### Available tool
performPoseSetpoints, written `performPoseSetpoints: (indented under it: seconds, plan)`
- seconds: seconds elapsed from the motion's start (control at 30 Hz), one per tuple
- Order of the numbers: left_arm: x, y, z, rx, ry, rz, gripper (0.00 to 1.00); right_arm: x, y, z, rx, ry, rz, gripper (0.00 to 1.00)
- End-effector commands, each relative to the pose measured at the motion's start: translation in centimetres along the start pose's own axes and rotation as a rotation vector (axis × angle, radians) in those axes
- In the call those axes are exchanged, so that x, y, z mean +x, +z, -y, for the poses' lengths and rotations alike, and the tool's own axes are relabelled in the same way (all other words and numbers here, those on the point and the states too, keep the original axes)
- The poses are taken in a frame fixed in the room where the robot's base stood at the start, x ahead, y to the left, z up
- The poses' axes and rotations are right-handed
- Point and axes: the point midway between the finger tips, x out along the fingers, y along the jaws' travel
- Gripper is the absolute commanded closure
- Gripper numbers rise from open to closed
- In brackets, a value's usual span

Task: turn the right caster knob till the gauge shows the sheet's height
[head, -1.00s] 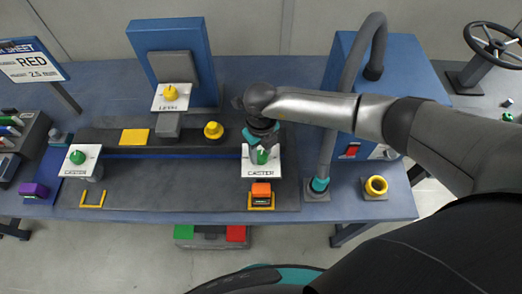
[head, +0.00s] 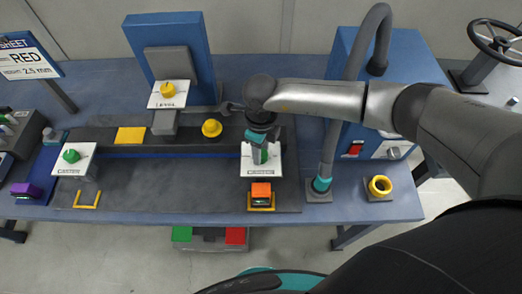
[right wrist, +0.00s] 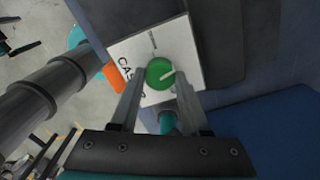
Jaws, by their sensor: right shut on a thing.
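The right caster knob (right wrist: 160,74) is green with a white pointer line and sits on a white plate (right wrist: 192,58) lettered CASTER, partly covered. My right gripper (right wrist: 152,90) is shut on this knob, one finger on each side. In the head view my right gripper (head: 260,147) comes down on the plate from above and hides most of the knob. An orange gauge (head: 261,189) stands in a yellow bracket just in front of that plate; its reading is too small to tell. The sheet sign (head: 28,58) at the left reads RED and 2.5 mm. My left gripper is not in view.
A left caster plate with a green knob (head: 71,156) and a level plate with a yellow knob (head: 168,90) stand on the bench. A yellow knob-like piece (head: 212,128) is left of my gripper. A grey bent pipe (head: 333,130) rises close on the right.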

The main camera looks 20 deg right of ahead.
Motion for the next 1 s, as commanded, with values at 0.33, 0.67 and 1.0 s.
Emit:
performPoseSetpoints:
  seconds: [0.33,0.67,1.0]
  plan:
    - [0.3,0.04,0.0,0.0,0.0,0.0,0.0,-0.07,0.04,0.04,-0.046,-0.001,0.001,1.0]
    - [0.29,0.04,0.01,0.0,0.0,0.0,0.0,-0.08,0.05,0.05,-0.045,-0.001,0.002,0.45]
    - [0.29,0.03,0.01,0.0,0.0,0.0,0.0,-0.03,0.02,0.02,-0.044,0.0,0.001,0.24]
